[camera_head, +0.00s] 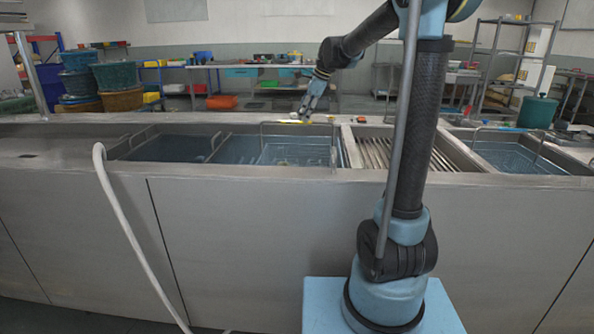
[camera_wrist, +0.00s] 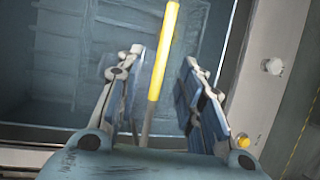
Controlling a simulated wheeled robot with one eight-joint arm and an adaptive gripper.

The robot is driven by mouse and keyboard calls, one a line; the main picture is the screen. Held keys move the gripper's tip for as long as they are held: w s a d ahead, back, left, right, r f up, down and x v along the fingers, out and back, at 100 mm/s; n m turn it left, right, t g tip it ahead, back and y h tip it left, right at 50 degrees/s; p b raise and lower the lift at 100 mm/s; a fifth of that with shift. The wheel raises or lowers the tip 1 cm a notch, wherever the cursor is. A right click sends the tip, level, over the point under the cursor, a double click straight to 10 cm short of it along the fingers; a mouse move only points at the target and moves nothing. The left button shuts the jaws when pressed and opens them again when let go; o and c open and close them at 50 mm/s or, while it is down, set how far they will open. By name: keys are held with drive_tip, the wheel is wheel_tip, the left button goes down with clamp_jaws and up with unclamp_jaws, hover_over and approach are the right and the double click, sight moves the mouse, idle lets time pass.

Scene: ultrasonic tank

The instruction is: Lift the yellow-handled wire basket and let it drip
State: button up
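The wire basket (camera_head: 290,154) sits low in a water-filled compartment of the tank, its wire handle standing up above the rim. The yellow grip of the handle (camera_head: 292,122) shows at the top of it. In the wrist view the yellow handle (camera_wrist: 163,50) runs between the two fingers, with a gap on each side. My gripper (camera_head: 307,112) is at the handle from above, and in the wrist view my gripper (camera_wrist: 166,75) is open. Whether the handle lies fully between the fingertips in depth is hard to tell.
A slatted drain rack (camera_head: 372,154) is right of the basket. Another wire basket (camera_head: 508,155) sits in the right-hand tank. Bare wire handles (camera_head: 140,137) rise from the left compartment. A pale hose (camera_head: 118,205) hangs over the front.

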sight(298, 123)
drive_tip(key=x, duration=0.4)
drive_tip(key=shift+w+a, duration=0.15)
drive_tip(key=shift+a, duration=0.25)
drive_tip(key=shift+w+a+f, duration=0.1)
drive_tip(key=shift+a+f, duration=0.1)
drive_tip(key=shift+f, duration=0.35)
drive_tip(key=shift+f, duration=0.25)
clamp_jaws()
